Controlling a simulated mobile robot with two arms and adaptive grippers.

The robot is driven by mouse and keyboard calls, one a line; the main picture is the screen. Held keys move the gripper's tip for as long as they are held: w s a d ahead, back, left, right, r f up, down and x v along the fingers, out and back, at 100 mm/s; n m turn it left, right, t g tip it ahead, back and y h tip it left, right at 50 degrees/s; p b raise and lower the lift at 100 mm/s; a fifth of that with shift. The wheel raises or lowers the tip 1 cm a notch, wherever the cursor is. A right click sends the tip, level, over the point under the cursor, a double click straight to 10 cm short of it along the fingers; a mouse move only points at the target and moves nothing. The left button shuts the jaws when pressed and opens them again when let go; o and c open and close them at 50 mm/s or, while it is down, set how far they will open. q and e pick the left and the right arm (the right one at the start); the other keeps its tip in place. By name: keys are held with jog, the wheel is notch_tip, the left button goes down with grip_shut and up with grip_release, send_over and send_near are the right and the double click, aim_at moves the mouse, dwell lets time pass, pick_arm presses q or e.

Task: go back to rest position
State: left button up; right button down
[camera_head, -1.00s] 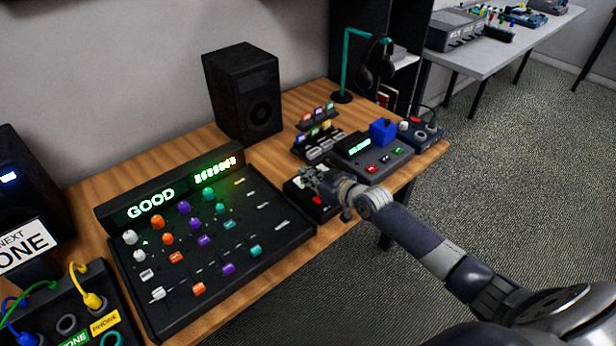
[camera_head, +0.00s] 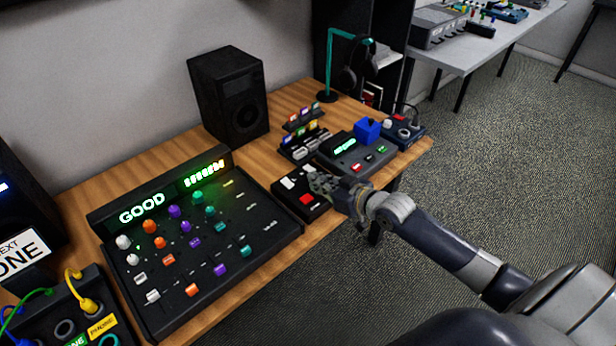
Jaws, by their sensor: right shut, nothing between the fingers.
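My right gripper (camera_head: 322,184) is shut and empty. It is over the right edge of a small black box (camera_head: 291,191) with a white and a red button, near the table's front edge. The gripper hides part of that box, and I cannot tell whether it touches it. My right arm comes in from the lower right. My left gripper is not in view.
A mixing console (camera_head: 180,258) with a lit GOOD display stands on the wooden table (camera_head: 165,157). A black speaker (camera_head: 231,95), a device with a green display (camera_head: 345,150) and a headphone stand (camera_head: 329,70) are behind. A cable box (camera_head: 62,310) is lower left. Open floor (camera_head: 480,160) lies right.

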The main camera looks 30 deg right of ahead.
jog(key=shift+s+d+r, duration=0.1)
jog(key=shift+s+d, duration=0.05)
jog(key=shift+s, duration=0.4)
